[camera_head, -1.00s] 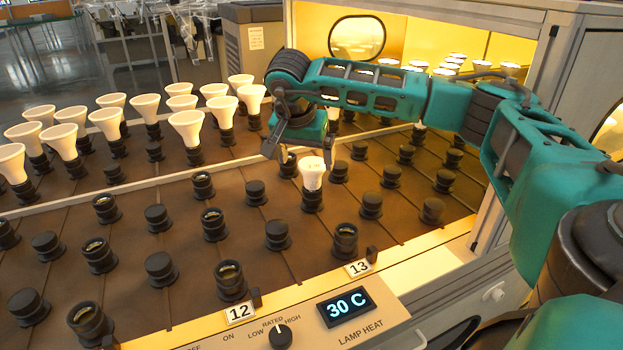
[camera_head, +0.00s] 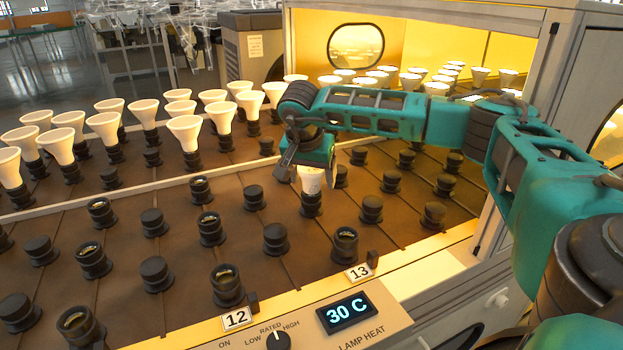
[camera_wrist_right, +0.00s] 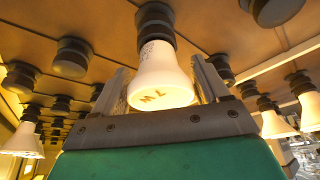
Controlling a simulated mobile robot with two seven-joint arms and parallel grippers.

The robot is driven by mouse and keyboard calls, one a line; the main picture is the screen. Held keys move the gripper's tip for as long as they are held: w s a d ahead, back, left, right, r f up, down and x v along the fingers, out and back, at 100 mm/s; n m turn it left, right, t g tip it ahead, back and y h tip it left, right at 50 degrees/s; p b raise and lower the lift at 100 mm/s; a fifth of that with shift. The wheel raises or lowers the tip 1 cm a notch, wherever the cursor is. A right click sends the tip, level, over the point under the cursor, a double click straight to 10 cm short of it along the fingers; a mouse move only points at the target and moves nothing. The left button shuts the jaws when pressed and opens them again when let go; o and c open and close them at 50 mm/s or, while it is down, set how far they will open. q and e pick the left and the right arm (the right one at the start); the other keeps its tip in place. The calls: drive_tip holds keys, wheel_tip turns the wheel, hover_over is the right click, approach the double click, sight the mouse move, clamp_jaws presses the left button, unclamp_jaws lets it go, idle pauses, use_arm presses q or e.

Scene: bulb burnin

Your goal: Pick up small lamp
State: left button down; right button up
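The small lamp, a white cone-shaped bulb (camera_head: 311,181), stands upright in a black socket (camera_head: 312,204) behind the number 13 plate. In the head view my right gripper (camera_head: 305,172) is over it and hides its upper part. In the right wrist view the lamp (camera_wrist_right: 162,82) appears upside down, with orange marking on its wide face. It is between the two fingers of the right gripper (camera_wrist_right: 158,68). The fingers are spread on either side of it, with gaps near the tips. My left gripper is not in view.
Empty black sockets (camera_head: 275,239) surround the lamp. Rows of white bulbs (camera_head: 184,130) stand beyond a pale divider at the left, more inside the lit chamber (camera_head: 480,50).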

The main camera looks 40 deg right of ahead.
drive_tip(key=c, duration=0.7)
drive_tip(key=shift+r, duration=0.15)
